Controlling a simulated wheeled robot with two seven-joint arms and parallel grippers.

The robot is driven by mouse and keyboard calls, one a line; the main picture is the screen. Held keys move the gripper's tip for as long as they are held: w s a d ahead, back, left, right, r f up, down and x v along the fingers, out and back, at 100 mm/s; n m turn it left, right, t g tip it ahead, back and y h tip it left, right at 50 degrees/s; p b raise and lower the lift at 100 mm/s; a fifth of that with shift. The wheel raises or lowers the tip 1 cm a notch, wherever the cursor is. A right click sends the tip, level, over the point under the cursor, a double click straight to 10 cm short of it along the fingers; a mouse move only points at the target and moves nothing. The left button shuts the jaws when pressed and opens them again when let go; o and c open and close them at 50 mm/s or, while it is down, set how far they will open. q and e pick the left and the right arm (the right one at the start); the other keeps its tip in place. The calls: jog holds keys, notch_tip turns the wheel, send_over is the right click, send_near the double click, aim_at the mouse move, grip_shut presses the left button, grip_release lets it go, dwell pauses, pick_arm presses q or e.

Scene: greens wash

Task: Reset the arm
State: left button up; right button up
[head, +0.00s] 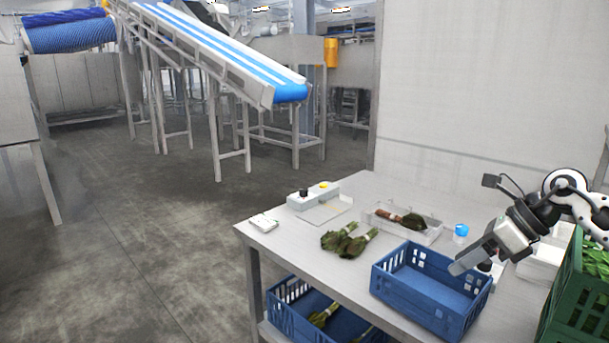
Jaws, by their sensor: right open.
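My right arm comes in from the right edge. My right gripper (471,263) points down and left over the right rim of an empty blue crate (425,297) on the table (320,258). It is open and I see nothing between its fingers, though the finger gap is hard to make out. My left gripper is not in view. Bunches of leafy greens (348,241) lie on the table left of the crate.
A lower blue crate (287,311) holding some greens sits under the table. A green crate (575,310) with leaves stands at the right edge. A button box (313,196), a small white box (263,223) and a blue-topped item (461,231) are on the table. A wall stands behind.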

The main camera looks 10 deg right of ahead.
jog(key=s+a+f+m+t+y, duration=0.1)
jog(key=a+f+m+t+y, duration=0.2)
jog(key=a, duration=0.4)
jog(key=s+a+f+m+y+p, duration=0.1)
jog(key=a+m+y, duration=0.25)
jog(key=a, duration=0.35)
jog(key=s+a+f+m+t+y, duration=0.1)
jog(key=a+f+m+t+y, duration=0.2)
jog(key=a, duration=0.4)
jog(key=s+d+f+m+h, duration=0.1)
jog(key=s+f+m+h, duration=0.6)
jog(key=m, duration=0.9)
jog(key=s+f+m+h+p, duration=0.1)
jog(key=s+f+m+h, duration=0.6)
jog(key=s+f+m, duration=0.5)
notch_tip(320, 180, down, 3)
jog(key=m, duration=0.4)
jog(key=shift+s+d, duration=0.2)
jog(key=shift+d, duration=0.2)
